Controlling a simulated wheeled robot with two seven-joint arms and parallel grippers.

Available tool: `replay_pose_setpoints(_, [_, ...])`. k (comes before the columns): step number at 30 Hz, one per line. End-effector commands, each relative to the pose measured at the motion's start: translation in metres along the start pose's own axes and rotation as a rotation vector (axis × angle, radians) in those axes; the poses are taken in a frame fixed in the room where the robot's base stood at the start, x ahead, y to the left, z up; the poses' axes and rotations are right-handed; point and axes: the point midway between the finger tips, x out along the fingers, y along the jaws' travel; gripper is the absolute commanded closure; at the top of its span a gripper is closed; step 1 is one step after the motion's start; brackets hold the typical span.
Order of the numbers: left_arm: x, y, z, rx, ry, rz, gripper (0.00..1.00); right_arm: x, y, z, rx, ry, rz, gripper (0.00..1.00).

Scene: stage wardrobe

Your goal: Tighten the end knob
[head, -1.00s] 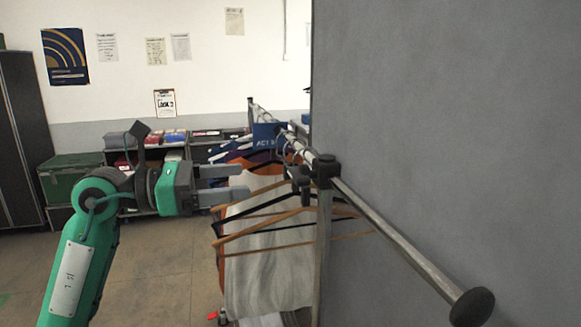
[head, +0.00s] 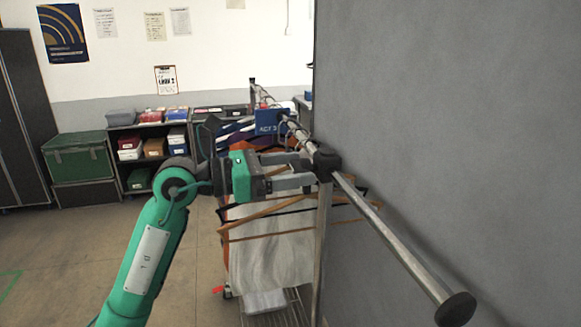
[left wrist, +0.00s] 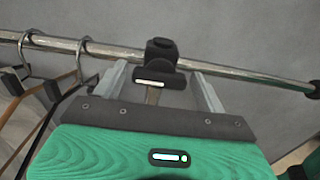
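A dark knob (left wrist: 160,76) with a pale stripe projects from the black joint (head: 326,163) where the garment rail (head: 388,237) meets its upright post (head: 321,240). In the left wrist view the knob stands between the two fingers of my left gripper (left wrist: 161,88), with a gap on each side. The gripper is open and reaches the joint from the left in the head view (head: 305,170); there the fingers largely hide the knob. A round black cap (head: 456,310) closes the near end of the rail. My right gripper is not in view.
Hangers with garments (head: 272,262) hang from the rail just behind and below the gripper. A blue ACT 3 sign (head: 271,122) hangs farther along. A grey wall (head: 460,130) stands close on the right. Shelves (head: 125,160) and a green trunk (head: 78,158) stand back left; floor there is clear.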

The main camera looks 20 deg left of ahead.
Motion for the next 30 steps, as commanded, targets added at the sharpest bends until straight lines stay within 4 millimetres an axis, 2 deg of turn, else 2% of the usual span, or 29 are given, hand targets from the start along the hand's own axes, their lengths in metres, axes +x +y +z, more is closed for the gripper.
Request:
replay_pose_setpoints(1, [0.000,0.000,0.000,0.000,0.000,0.000,0.38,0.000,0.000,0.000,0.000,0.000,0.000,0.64])
replay_pose_setpoints(5, [0.000,0.000,0.000,0.000,0.000,0.000,0.63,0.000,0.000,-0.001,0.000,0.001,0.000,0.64])
replay_pose_setpoints(11, [0.000,0.000,-0.001,0.009,0.000,0.000,0.63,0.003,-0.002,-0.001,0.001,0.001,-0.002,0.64])
replay_pose_setpoints(17, [-0.001,0.000,-0.004,0.071,0.001,0.001,0.63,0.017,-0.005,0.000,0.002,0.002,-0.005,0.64])
replay_pose_setpoints(30, [-0.001,-0.001,-0.006,0.428,-0.003,0.003,0.63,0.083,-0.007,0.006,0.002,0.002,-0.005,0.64])
